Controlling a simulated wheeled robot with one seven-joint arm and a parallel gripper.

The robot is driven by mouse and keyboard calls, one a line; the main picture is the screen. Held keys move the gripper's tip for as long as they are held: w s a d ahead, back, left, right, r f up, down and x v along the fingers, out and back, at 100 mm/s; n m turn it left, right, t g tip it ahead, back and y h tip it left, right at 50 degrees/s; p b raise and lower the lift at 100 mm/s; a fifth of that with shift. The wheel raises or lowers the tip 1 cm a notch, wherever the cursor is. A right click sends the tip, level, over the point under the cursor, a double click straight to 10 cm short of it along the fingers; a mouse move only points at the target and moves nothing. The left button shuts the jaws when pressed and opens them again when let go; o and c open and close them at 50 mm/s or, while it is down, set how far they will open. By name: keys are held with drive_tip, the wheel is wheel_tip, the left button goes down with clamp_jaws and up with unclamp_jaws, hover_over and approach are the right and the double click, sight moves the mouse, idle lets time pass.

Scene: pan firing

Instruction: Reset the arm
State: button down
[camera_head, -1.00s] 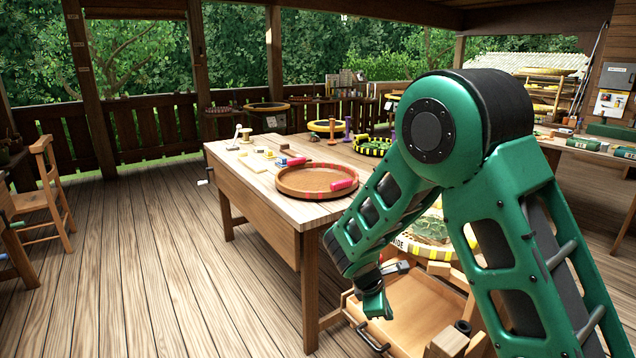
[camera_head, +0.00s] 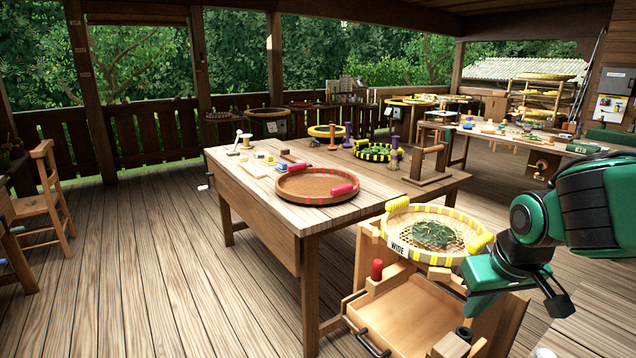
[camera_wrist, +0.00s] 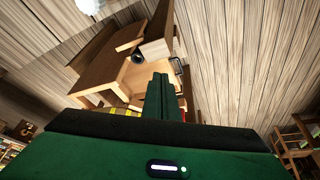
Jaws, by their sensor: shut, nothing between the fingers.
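My green gripper (camera_head: 480,304) is at the lower right of the head view, in front of the wooden stand (camera_head: 366,262) that carries the sieve marked WIDE (camera_head: 398,247). Its fingers point downward and it holds nothing. In the wrist view the two green fingers (camera_wrist: 161,80) are pressed together, with no object between them. My arm is folded in at the right edge of the head view, and part of it is cut off by the frame. The sieve has a yellow striped rim, yellow grips and green material on its mesh.
The workbench (camera_head: 372,198) to the left holds a round red-rimmed pan (camera_head: 312,197) with a pink grip. Another table (camera_head: 545,143) stands at the back right. The left floor (camera_head: 150,270) is clear.

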drive_tip(key=s+d+m+g, duration=0.2)
drive_tip(key=s+d, duration=0.3)
drive_tip(key=s, duration=0.4)
drive_tip(key=s+d+f+m+g, duration=0.1)
drive_tip(key=s+d+m+g, duration=0.1)
drive_tip(key=s+d+m, duration=0.3)
drive_tip(key=s+d, duration=0.1)
drive_tip(key=s, duration=0.3)
drive_tip(key=shift+d, duration=0.3)
drive_tip(key=shift+s+f, duration=0.1)
drive_tip(key=shift+w+f, duration=0.25)
drive_tip(key=shift+w, duration=0.4)
